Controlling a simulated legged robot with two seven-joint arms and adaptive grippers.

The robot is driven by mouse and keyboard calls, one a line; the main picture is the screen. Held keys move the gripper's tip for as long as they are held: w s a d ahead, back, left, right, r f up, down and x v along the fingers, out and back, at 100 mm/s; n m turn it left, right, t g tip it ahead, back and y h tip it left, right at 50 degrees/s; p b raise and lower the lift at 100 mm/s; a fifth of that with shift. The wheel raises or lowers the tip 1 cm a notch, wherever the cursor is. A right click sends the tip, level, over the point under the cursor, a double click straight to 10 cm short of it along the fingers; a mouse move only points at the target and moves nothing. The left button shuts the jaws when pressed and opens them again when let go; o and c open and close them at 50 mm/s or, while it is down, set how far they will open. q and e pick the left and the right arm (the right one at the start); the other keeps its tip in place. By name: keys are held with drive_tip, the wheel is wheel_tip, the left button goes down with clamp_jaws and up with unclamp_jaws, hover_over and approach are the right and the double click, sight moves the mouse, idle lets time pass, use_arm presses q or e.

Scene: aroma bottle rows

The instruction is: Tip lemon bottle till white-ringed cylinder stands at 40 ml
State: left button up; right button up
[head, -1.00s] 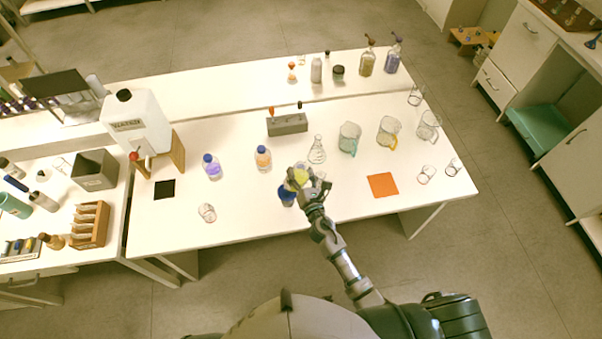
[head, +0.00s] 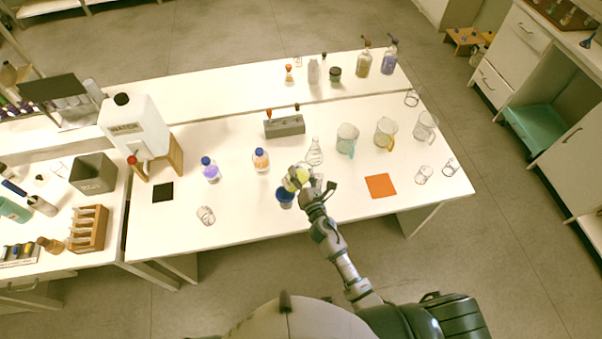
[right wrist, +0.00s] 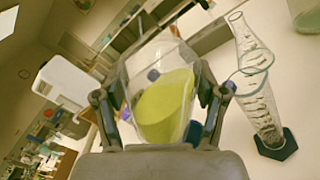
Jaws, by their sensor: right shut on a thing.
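My right gripper (head: 303,182) is shut on the lemon bottle (right wrist: 165,105), a clear vessel with yellow liquid, held above the front middle of the table. In the head view only a yellow patch of the bottle (head: 299,176) shows between the fingers. In the right wrist view the liquid surface is slanted, in a tilted view. A slim clear graduated cylinder (right wrist: 262,103) with a dark hexagonal foot stands right of the bottle, apart from it. Its ring colour and any level in it cannot be made out. In the head view my gripper largely hides it. My left gripper is not in view.
Orange-liquid (head: 261,160) and violet-liquid (head: 210,170) bottles stand left. Jugs (head: 346,140) stand back right. An orange mat (head: 380,186) lies clear to the right.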

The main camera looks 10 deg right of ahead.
drive_tip(key=shift+f+m+b, duration=0.35)
drive_tip(key=shift+m, duration=0.45)
drive_tip(key=shift+a+f+m+b, duration=0.2)
drive_tip(key=shift+f+m+b, duration=0.2)
drive_tip(key=shift+m, duration=0.55)
drive_tip(key=shift+a+f+m+b, duration=0.25)
drive_tip(key=shift+m+b, duration=0.2)
drive_tip(key=shift+m, duration=0.5)
drive_tip(key=shift+s+f+m, duration=0.1)
drive_tip(key=shift+f+m, duration=0.1)
drive_tip(key=shift+m, duration=0.3)
drive_tip(key=shift+d+r+m+p, duration=0.2)
drive_tip(key=shift+r+m+p, duration=0.2)
drive_tip(key=shift+m, duration=0.5)
drive_tip(key=shift+f+m, duration=0.15)
drive_tip(key=shift+m, duration=0.55)
idle(0.9)
